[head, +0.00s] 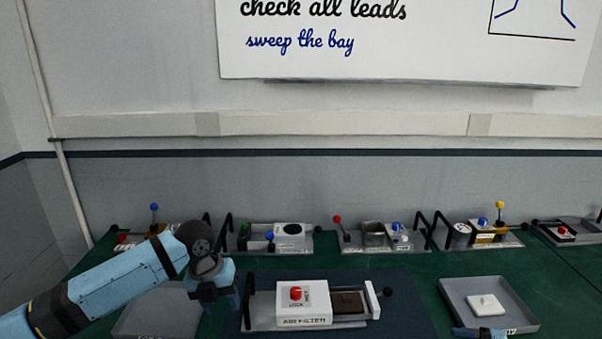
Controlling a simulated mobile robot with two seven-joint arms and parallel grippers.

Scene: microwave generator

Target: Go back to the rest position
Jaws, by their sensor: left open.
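My left arm comes in from the lower left, and its gripper (217,301) hangs pointing down over the table, open. It is between the grey tray at the left and the device tray in the middle, and no object shows between its fingers. Of my right gripper, only a small blue part (480,333) shows at the bottom edge, in front of the right tray; its fingers cannot be made out. The device (304,314) in the middle is a white box with a red button and a label, next to a dark brown block (348,303).
A grey tray (155,314) lies at the left, partly behind my left arm. A right grey tray (519,313) holds a white square piece (486,305). Several device trays with coloured knobs line the back of the green table (420,280). A whiteboard (400,50) hangs on the wall.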

